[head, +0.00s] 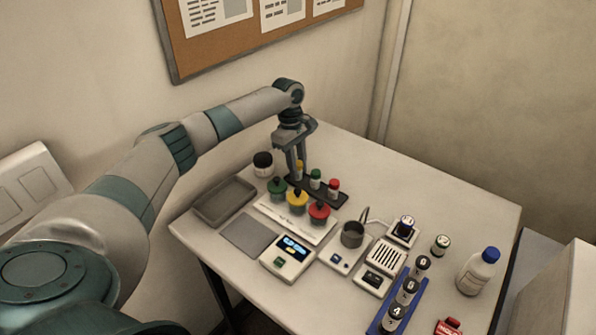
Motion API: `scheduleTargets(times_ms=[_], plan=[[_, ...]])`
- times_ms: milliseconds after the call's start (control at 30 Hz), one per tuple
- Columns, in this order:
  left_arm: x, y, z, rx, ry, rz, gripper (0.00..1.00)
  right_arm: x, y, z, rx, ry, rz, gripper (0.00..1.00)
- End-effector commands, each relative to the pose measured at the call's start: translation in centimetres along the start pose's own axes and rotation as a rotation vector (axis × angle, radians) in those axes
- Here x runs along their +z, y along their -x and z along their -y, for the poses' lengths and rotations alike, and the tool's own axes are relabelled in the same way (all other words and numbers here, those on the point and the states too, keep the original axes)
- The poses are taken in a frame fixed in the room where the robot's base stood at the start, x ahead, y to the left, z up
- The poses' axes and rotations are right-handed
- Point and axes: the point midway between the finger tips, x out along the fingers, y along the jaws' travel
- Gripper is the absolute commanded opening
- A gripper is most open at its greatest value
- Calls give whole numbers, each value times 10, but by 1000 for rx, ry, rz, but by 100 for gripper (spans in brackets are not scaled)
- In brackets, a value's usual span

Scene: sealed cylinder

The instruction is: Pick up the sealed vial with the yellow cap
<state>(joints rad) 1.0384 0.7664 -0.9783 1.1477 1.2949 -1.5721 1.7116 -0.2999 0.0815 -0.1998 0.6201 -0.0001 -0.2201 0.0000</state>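The vial with the yellow cap (299,167) stands at the left end of a small dark rack (322,193) on the table. A green-capped vial (315,179) and a red-capped vial (333,187) stand beside it in the same rack. My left gripper (297,168) points down at the yellow-capped vial, with its fingers apart and the vial between them, partly hidden. I cannot tell whether the fingers touch it. My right gripper is out of view.
Green, yellow and red knobbed items sit on a white base (270,208) in front of the rack. A dark-lidded jar (263,164) and grey tray (225,200) are left. Small devices, a blue rack (406,300) and a white bottle (478,272) are right. The table's back right is clear.

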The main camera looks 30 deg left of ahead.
Motion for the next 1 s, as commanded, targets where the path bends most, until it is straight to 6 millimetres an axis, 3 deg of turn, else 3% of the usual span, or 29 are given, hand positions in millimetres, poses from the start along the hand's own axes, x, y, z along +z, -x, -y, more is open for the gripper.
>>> scheduleTargets(times_ms=[267, 467, 1000], plan=[[0, 1, 0, 1, 0, 0, 2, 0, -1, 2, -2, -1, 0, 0], [2, 13, -1, 2, -1, 0, 2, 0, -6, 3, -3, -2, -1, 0], [14, 91, -1, 2, 0, 1, 2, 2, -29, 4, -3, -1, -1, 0]])
